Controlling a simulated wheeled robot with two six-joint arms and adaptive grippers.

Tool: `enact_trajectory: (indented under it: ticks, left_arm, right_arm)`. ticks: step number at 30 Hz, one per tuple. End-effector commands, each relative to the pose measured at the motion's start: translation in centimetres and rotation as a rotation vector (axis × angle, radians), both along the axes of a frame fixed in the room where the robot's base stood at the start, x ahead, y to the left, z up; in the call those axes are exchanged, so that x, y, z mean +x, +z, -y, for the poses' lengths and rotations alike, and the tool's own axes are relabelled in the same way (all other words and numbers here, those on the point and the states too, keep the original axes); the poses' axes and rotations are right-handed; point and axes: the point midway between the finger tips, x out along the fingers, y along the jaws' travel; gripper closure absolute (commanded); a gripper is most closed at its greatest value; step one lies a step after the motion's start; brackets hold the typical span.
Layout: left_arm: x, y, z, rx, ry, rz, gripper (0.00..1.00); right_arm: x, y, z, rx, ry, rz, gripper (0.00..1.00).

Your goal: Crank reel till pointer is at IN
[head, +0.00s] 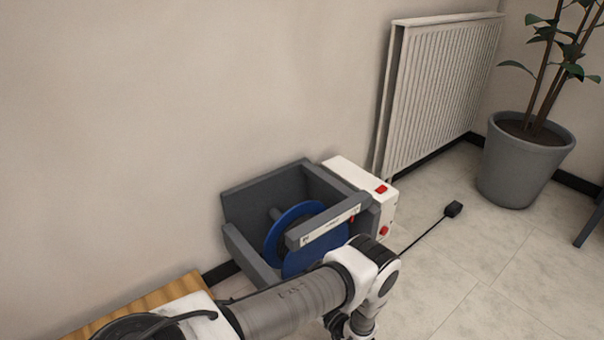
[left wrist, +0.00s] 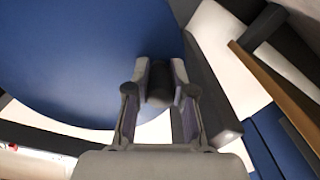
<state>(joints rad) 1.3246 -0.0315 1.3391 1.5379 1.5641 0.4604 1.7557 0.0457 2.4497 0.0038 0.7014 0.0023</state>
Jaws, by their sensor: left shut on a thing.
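The blue reel (head: 290,232) sits in a grey frame (head: 262,180) against the wall; its blue face (left wrist: 85,50) fills much of the left wrist view. A white scale strip (head: 325,232) runs along the front bar, with small marks at its ends too small to read. A small red pointer (head: 352,218) shows near the strip's right end. My left gripper (left wrist: 160,76) is shut on the dark crank handle (left wrist: 159,92), which stands out from the reel face. In the head view my left arm hides the lower reel and the handle. My right gripper is not in view.
A white box (head: 345,173) with red buttons adjoins the frame's right side. A dark cord runs from it to a small black block (head: 453,209) on the tiled floor. A radiator (head: 440,90) and a potted plant (head: 525,160) stand further right. A wooden surface (head: 150,305) lies front left.

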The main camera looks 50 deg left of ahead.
Motion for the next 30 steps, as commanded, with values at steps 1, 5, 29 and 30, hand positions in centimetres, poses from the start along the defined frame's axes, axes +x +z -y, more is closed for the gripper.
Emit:
enact_trajectory:
  ticks: [1, 5, 29, 30]
  left_arm:
    - [0.0, -0.2, 0.0, -0.001, 0.002, 0.007, 1.00]
    - [0.0, -0.2, 0.0, -0.003, 0.002, 0.018, 1.00]
    - [0.1, -0.2, 1.1, -0.003, -0.002, 0.017, 0.51]
    - [0.0, -0.2, 1.7, -0.003, -0.002, 0.017, 0.51]
  right_arm:
    - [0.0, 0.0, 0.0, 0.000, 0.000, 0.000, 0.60]
    - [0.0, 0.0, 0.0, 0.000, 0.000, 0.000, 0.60]
    - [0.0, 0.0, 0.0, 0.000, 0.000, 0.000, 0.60]
    - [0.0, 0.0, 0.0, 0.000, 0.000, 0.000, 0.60]
